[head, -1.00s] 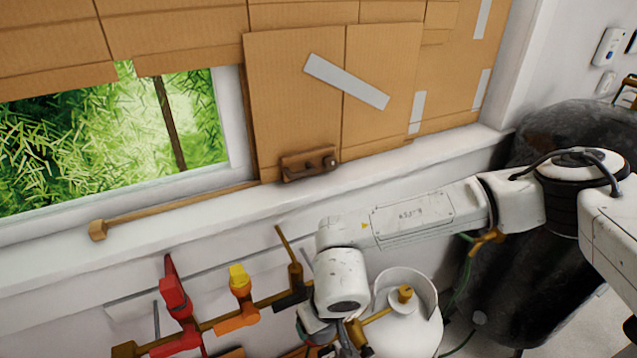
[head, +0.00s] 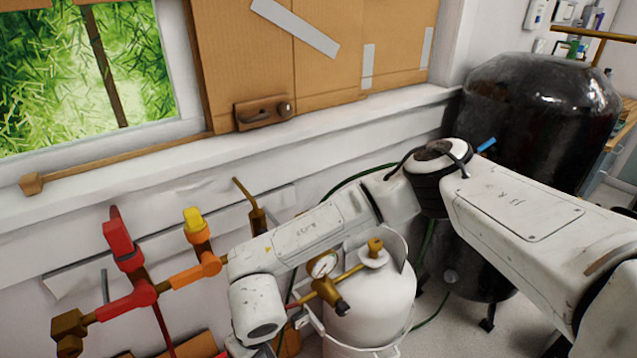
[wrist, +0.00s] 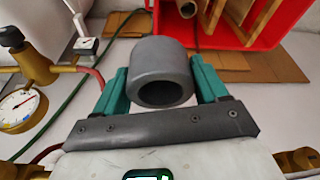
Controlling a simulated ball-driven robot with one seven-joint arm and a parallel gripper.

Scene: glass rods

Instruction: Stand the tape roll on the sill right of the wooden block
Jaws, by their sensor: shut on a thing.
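The tape roll (wrist: 162,58) is a thick grey ring in the wrist view, its hole facing the camera. My gripper (wrist: 162,74) is shut on it, with one teal finger at each side. In the head view the gripper is cut off by the bottom edge, below the sill, and the roll is not seen. The white sill (head: 150,172) runs under the window. A small wooden block (head: 31,184) sits on its left part, at the end of a thin wooden strip. The sill right of the strip looks bare.
Red and orange valve pipes (head: 135,285), a white gas cylinder (head: 370,300) and a black tank (head: 540,110) crowd the space below and right. The wrist view shows a red crate (wrist: 225,25) and a gauge (wrist: 18,108).

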